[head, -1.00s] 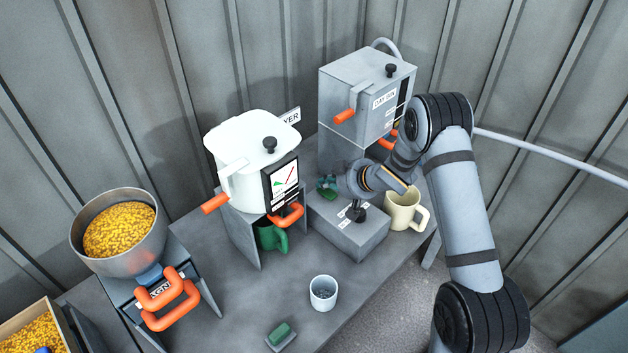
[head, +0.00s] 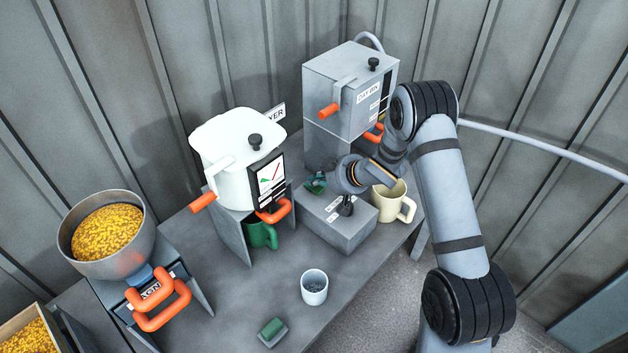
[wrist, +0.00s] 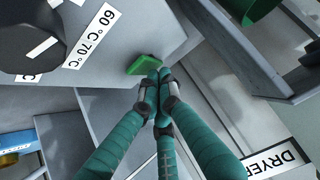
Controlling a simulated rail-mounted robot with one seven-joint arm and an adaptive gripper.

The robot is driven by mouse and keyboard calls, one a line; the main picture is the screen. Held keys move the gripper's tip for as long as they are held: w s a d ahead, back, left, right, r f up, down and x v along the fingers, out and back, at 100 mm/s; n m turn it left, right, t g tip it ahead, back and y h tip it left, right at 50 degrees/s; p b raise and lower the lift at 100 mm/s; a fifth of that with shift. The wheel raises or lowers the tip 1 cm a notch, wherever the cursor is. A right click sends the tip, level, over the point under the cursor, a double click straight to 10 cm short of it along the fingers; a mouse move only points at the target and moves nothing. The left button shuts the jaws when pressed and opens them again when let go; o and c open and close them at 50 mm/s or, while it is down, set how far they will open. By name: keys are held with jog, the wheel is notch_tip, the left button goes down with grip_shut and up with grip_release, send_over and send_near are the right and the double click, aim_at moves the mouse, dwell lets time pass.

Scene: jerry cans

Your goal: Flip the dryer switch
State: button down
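The dryer control box (head: 338,235) is a grey block on the bench with a black knob and white labels on top. In the wrist view, its black knob (wrist: 30,35) and a label reading 60 °C 70 °C (wrist: 90,38) show at upper left. A small green piece (wrist: 145,64), which looks like the switch, sits at the box's edge. My gripper (head: 314,184) is at the far left side of the box. In the wrist view, its teal fingers (wrist: 156,88) are closed together, tips right at the green piece. I cannot tell whether they touch it.
The white dryer (head: 225,165) stands left of the box, with a green mug (head: 262,235) below. A cream mug (head: 388,205) is close on the right, and the grey day bin (head: 335,90) stands behind. A pale cup (head: 314,288) and green-topped block (head: 271,331) are in front.

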aim_at(314, 188)
jog(key=shift+r, duration=0.15)
notch_tip(314, 188, up, 5)
jog(key=p, duration=0.4)
jog(key=shift+w, duration=0.15)
jog(key=v, duration=0.8)
jog(key=shift+a+r, duration=0.15)
jog(key=shift+r, duration=0.55)
